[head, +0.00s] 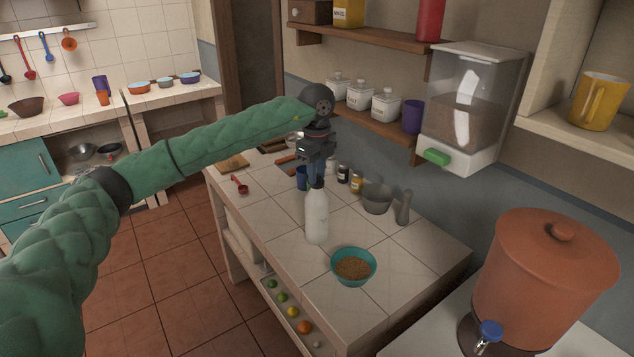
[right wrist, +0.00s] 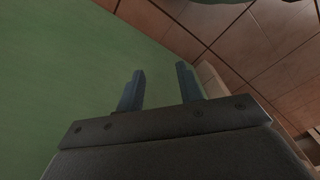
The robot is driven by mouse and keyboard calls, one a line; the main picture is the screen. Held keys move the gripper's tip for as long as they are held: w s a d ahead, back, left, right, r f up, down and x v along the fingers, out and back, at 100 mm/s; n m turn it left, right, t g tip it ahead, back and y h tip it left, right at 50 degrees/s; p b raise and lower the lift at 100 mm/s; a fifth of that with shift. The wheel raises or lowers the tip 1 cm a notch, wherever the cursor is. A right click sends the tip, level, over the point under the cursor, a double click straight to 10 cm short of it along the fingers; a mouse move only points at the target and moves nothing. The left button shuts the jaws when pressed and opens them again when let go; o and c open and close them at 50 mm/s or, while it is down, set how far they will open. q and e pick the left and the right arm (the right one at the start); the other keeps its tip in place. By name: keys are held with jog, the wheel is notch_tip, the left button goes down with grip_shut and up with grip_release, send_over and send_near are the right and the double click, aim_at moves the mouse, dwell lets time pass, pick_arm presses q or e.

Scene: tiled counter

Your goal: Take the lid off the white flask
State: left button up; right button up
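The white flask (head: 316,217) stands upright on the tiled counter (head: 272,222) in the head view. My left gripper (head: 316,180) points down directly over the flask's top, with its fingers at the lid. The lid is mostly hidden by the fingers, and I cannot tell whether they are closed on it. My right gripper shows only in the right wrist view (right wrist: 160,85). Its two fingers are apart with nothing between them.
A teal bowl of grain (head: 353,267) stands right of the flask. A grey mortar (head: 377,198), a pestle (head: 403,207) and small jars (head: 356,182) stand behind it. A blue cup (head: 302,178) is close beside my left gripper. A grain dispenser (head: 470,105) hangs on the wall.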

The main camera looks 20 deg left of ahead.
pick_arm(q)
jog(key=shift+c, duration=0.5)
pick_arm(e)
jog(key=shift+d, duration=0.3)
pick_arm(q)
jog(key=shift+r, duration=0.1)
